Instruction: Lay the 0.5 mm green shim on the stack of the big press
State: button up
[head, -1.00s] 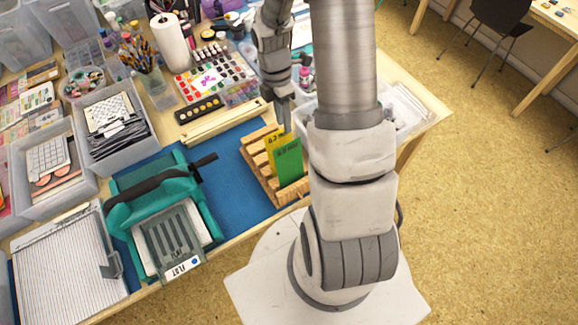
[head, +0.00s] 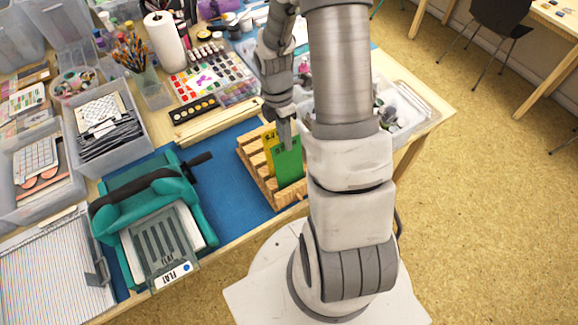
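The green shim (head: 288,168) stands upright in a slotted wooden rack (head: 257,176) on the blue mat. A yellow shim (head: 269,143) stands behind it in the same rack. My gripper (head: 285,140) points down at the top edge of the green shim, its fingertips overlapping that edge. The fingers show nearly edge-on, so I cannot tell if they are closed on it. A teal press (head: 122,190) with a dark handle stands at the left; its front plate (head: 160,245) carries a slotted grey piece labelled FLAT. No other press is in view.
The blue mat (head: 230,185) is clear between press and rack. A long wooden strip (head: 212,127) lies behind the rack. A bin of dark pads (head: 105,135) and a ridged white board (head: 50,265) flank the press. My arm covers the area right of the rack.

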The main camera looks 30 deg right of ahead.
grip_shut()
notch_tip(320, 180, up, 7)
jog(key=w+p, duration=0.1)
jog(key=p, duration=0.5)
jog(key=shift+w+r, duration=0.2)
jog(key=shift+s+a, duration=0.1)
